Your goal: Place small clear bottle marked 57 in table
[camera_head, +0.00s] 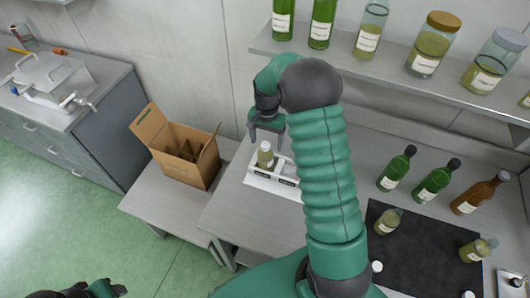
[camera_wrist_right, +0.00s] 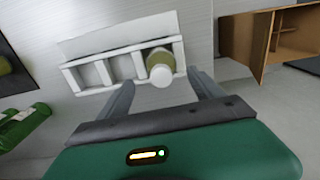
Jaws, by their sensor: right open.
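A small clear bottle (camera_head: 265,156) with olive-green contents and a pale cap stands in the left end compartment of a white rack (camera_head: 287,187) on the table (camera_head: 236,215). In the wrist view this bottle (camera_wrist_right: 163,70) sits in the right end slot of the rack (camera_wrist_right: 80,50); the other slots there look empty. No number 57 can be read. My right gripper (camera_head: 266,132) is open just above the bottle; in the wrist view its fingers (camera_wrist_right: 162,88) are either side of the bottle's cap, without gripping. My left gripper (camera_head: 82,290) is partly cut off at the bottom left.
Two similar small bottles (camera_head: 388,222) (camera_head: 477,250) stand on a black mat (camera_head: 425,262). Dark-capped green bottles (camera_head: 396,168) and a brown bottle (camera_head: 478,192) stand behind it. An open cardboard box (camera_head: 180,150) is at left. A shelf (camera_head: 400,75) with jars hangs above.

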